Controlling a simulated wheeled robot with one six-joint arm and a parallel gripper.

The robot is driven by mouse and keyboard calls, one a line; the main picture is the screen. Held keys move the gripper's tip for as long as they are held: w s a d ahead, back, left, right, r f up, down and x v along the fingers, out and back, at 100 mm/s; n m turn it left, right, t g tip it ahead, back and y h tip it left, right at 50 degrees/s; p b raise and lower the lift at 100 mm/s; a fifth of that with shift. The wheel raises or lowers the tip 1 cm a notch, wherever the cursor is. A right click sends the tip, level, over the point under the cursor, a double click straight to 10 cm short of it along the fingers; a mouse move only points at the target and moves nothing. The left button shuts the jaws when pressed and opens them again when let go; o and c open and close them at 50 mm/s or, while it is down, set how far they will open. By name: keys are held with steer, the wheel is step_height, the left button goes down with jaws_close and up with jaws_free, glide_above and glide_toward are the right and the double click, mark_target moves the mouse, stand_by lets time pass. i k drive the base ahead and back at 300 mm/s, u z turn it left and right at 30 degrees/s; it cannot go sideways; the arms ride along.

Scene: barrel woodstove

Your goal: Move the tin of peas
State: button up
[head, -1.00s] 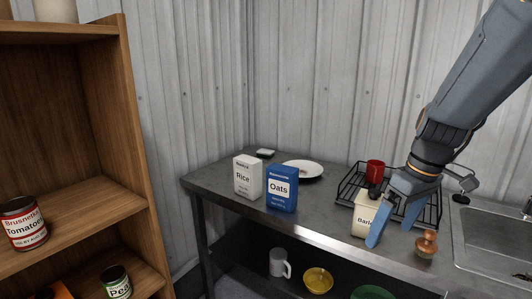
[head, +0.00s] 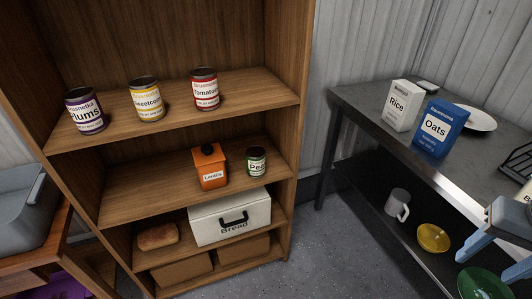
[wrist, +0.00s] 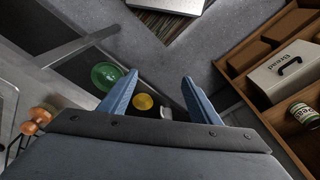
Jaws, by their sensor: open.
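The tin of peas (head: 256,161) is a small can with a green and white label. It stands on the middle shelf of the wooden shelf unit, just right of the orange lentils canister (head: 210,167). It also shows at the right edge of the wrist view (wrist: 304,113). My gripper (head: 500,250) is at the right edge of the head view, in front of the metal counter and well apart from the tin. In the wrist view my gripper (wrist: 158,92) has its blue fingers spread wide with nothing held between them.
Cans of plums (head: 86,110), sweetcorn (head: 146,98) and tomatoes (head: 205,89) stand on the shelf above. A white bread bin (head: 230,217) sits below the tin. Rice (head: 400,105) and oats (head: 439,128) boxes stand on the counter (head: 372,108). Open floor (head: 335,245) lies between shelf unit and counter.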

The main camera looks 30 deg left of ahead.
mark_target(255, 155)
steer(key=u, duration=1.7)
